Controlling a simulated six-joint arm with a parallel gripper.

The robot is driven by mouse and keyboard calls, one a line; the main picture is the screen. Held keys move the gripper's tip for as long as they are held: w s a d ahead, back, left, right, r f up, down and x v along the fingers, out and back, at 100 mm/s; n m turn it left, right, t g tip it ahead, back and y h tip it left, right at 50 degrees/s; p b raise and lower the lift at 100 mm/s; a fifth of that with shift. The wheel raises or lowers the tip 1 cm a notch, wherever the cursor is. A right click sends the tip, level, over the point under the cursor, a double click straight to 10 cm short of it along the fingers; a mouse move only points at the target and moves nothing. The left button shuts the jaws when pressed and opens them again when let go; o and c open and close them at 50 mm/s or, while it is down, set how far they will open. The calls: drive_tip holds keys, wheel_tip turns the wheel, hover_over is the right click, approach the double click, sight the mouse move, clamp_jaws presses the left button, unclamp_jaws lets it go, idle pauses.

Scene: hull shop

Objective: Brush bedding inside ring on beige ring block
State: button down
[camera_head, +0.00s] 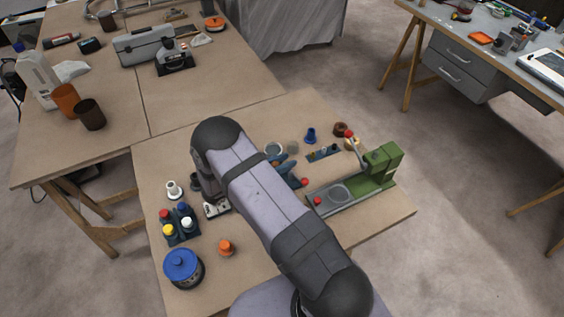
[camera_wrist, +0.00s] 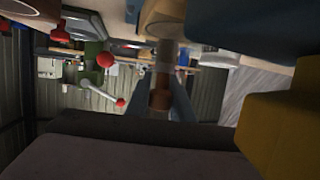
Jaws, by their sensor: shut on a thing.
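My gripper (camera_wrist: 163,84) shows in the wrist view as two blue-grey fingers. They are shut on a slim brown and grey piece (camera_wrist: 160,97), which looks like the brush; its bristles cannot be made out. A beige rounded form (camera_wrist: 162,14) at the top edge, just beyond the held piece, looks like part of the beige ring block. I cannot tell whether the two touch, and the inside of the ring is hidden. In the head view my arm covers most of the work area, and the ring block cannot be picked out surely.
A green press (camera_head: 382,165) with red-knobbed levers stands at the table's right. A rack of colored-cap bottles (camera_head: 179,224), a blue-lidded tin (camera_head: 183,267) and an orange-topped piece (camera_head: 225,247) stand at the left. A blue piece (camera_head: 311,135) stands behind my arm. The front middle is fairly clear.

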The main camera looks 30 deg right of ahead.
sight(274, 166)
drive_tip(key=shift+a, duration=0.2)
drive_tip(key=shift+a, duration=1.45)
drive_tip(key=shift+a, duration=0.1)
drive_tip(key=shift+a+r+b, duration=0.1)
drive_tip(key=shift+a+b, duration=0.3)
drive_tip(key=shift+a, duration=1.05)
wheel_tip(274, 166, up, 6)
drive_tip(key=p, duration=0.4)
drive_tip(key=shift+p, duration=0.4)
wheel_tip(274, 166, up, 3)
drive_tip(key=shift+p, duration=1.15)
